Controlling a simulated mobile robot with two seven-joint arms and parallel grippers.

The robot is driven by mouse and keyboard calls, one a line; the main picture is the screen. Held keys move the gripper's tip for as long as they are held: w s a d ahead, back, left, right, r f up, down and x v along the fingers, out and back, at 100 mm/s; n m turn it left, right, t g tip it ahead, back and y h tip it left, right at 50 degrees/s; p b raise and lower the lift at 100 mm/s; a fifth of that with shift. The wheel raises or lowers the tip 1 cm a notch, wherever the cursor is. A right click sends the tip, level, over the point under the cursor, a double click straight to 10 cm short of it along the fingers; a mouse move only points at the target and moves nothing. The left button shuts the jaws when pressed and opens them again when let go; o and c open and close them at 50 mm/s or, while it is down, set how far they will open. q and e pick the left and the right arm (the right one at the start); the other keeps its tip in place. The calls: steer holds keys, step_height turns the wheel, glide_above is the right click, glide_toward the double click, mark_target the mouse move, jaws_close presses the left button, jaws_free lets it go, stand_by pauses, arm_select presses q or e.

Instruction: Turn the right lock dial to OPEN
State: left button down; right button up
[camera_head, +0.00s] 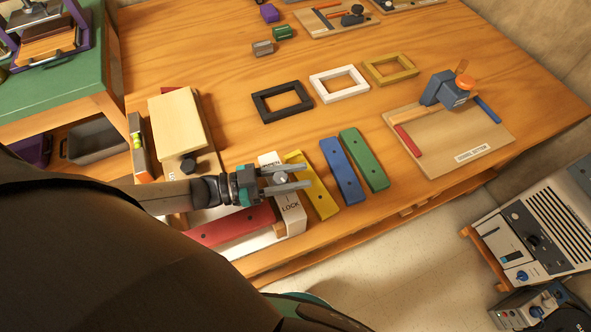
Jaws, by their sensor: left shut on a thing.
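A white lock panel (290,219) stands near the table's front edge, with OPEN printed at its far end and LOCK at its near end. My left gripper (304,174) reaches in from the left, over the middle of this panel between the two words. A black knob (188,165) shows further left, beside a pale wooden block (178,122). My right gripper is not in view.
Red (225,226), yellow (316,190), blue (343,172) and green (364,160) bars lie around the panel. Three frames, black (257,105), white (316,87) and yellow (370,69), lie behind. A board with a blue clamp-like thing (436,91) stands right.

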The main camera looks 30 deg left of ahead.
arm_select(q)
steer(key=shift+w+a+n+t+y+p, duration=0.15)
steer(key=shift+n+t+y+p, duration=0.15)
steer(key=shift+n+t+y, duration=0.35)
steer(key=c, duration=0.5)
jaws_free()
steer(key=shift+r, duration=0.15)
step_height(320, 180, up, 20)
steer(key=p, duration=0.7)
steer(key=shift+p, duration=0.4)
steer(key=shift+f, duration=0.2)
